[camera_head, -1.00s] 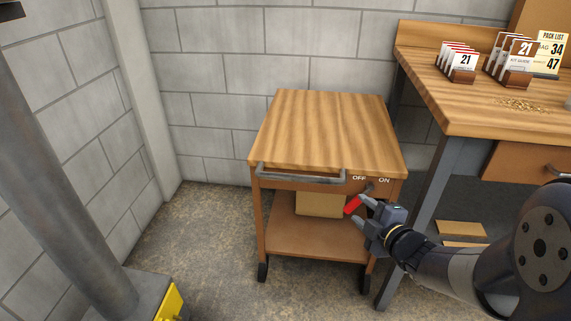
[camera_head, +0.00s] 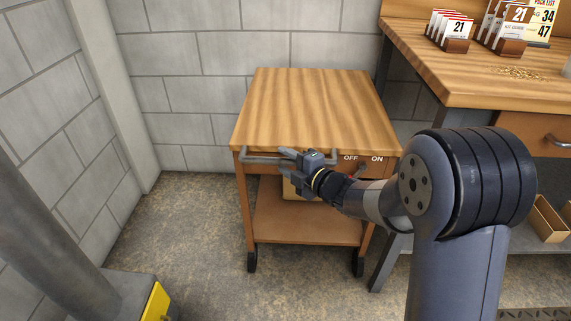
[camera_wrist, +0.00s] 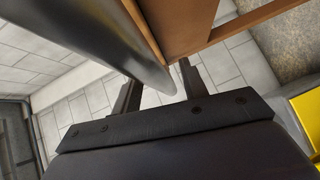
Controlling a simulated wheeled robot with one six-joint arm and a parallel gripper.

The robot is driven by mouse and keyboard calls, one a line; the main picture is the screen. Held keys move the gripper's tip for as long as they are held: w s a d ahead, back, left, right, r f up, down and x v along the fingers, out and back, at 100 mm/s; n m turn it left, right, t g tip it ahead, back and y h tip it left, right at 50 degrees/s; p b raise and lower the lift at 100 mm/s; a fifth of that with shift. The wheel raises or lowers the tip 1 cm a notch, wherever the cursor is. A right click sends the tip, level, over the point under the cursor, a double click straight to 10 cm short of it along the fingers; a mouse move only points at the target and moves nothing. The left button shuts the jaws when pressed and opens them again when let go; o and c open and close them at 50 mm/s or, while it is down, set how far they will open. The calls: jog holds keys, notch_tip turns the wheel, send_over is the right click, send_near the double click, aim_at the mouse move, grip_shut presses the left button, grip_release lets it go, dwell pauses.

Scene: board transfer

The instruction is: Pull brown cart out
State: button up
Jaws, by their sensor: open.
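The brown cart (camera_head: 315,105) stands against the block wall, with a wood-grain top and a lower shelf. Its grey bar handle (camera_head: 256,160) runs along the front edge, and its switch (camera_head: 362,168) is marked OFF and ON. In the wrist view the handle (camera_wrist: 100,35) reaches into the gap between the open fingers (camera_wrist: 160,88), beside the cart's brown wood (camera_wrist: 180,25). Whether a finger touches the bar I cannot tell. My arm partly hides the switch's red lever and a box on the shelf.
A wooden workbench (camera_head: 455,78) with card holders (camera_head: 450,32) stands close on the cart's right. A grey post (camera_head: 45,200) with a yellow-sided base (camera_head: 155,302) is at the left. The floor (camera_head: 190,230) left of the cart is clear.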

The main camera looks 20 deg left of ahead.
jog(key=shift+w+a+f, duration=0.1)
jog(key=shift+w+a, duration=0.05)
jog(key=shift+a, duration=0.1)
jog(key=shift+c, duration=0.4)
grip_shut()
